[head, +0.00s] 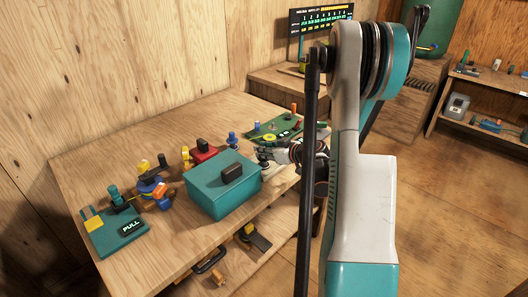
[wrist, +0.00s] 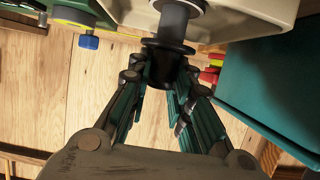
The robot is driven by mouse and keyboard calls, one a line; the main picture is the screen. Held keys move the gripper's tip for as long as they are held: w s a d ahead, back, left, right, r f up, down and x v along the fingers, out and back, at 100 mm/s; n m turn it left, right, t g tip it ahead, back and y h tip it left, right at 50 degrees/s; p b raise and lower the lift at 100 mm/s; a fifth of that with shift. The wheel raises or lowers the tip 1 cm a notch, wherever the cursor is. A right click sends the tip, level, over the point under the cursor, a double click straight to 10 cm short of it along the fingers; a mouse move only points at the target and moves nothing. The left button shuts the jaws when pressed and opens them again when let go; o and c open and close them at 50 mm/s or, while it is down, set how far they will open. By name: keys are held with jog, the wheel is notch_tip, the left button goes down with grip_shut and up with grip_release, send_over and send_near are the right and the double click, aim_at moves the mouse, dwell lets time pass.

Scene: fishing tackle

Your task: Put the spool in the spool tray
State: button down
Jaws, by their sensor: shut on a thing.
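My gripper (wrist: 168,85) comes up from the bottom of the wrist view, its fingers shut around a black flanged piece with a grey barrel, which looks like the spool (wrist: 168,46). The lower part of the spool is hidden between the fingertips. In the head view my gripper (head: 284,154) is small and partly hidden by my arm, just right of the teal box. I cannot make out the spool tray for certain. A cream-edged shape (wrist: 228,20) lies beyond the spool in the wrist view; I cannot tell whether it is that tray.
A closed teal box (head: 208,192) with a dark handle stands close to my gripper on the wooden table (head: 150,275). A green board (head: 99,232) marked PULL lies at the front left. A red box (head: 204,153) and a blue knob (head: 232,138) stand behind the teal box.

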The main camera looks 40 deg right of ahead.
jog(key=c, duration=1.5)
grip_release()
jog(key=shift+f, duration=0.1)
jog(key=shift+o, duration=0.2)
jog(key=a+p+v, duration=0.1)
jog(key=p+v, duration=0.2)
jog(key=v, duration=0.9)
jog(key=shift+d, duration=0.45)
